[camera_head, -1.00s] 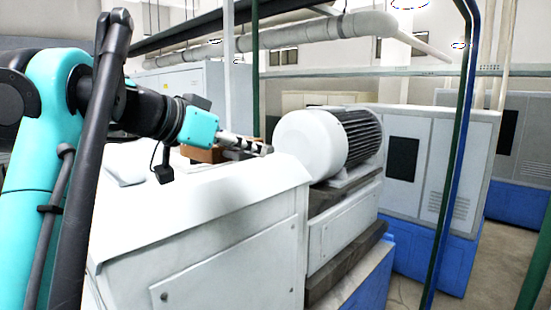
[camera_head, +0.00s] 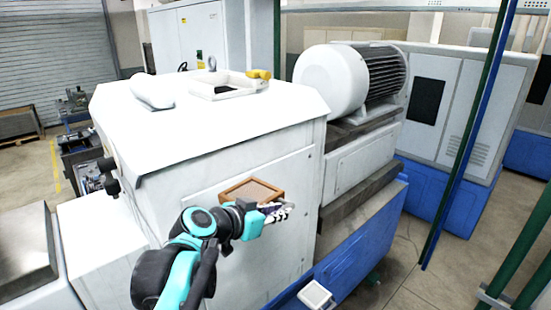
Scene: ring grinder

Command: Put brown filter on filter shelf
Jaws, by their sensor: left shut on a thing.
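My left arm comes in from the lower left, in front of the white machine's side. Its gripper (camera_head: 277,212) is shut on the brown filter (camera_head: 252,190), a shallow box with a brown wooden-looking frame and a grey-brown face. The filter shows behind and above the fingers, close to the machine's front side and below its top edge. The exact grip contact is partly hidden by the fingers. I cannot tell for sure which surface is the filter shelf. My right gripper is not in view.
The white machine (camera_head: 205,125) has a white open frame (camera_head: 226,87), a yellow item (camera_head: 258,74) and a white rounded piece (camera_head: 152,91) on top. A ribbed motor (camera_head: 380,75) stands right of it. Open floor (camera_head: 400,285) lies at the lower right.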

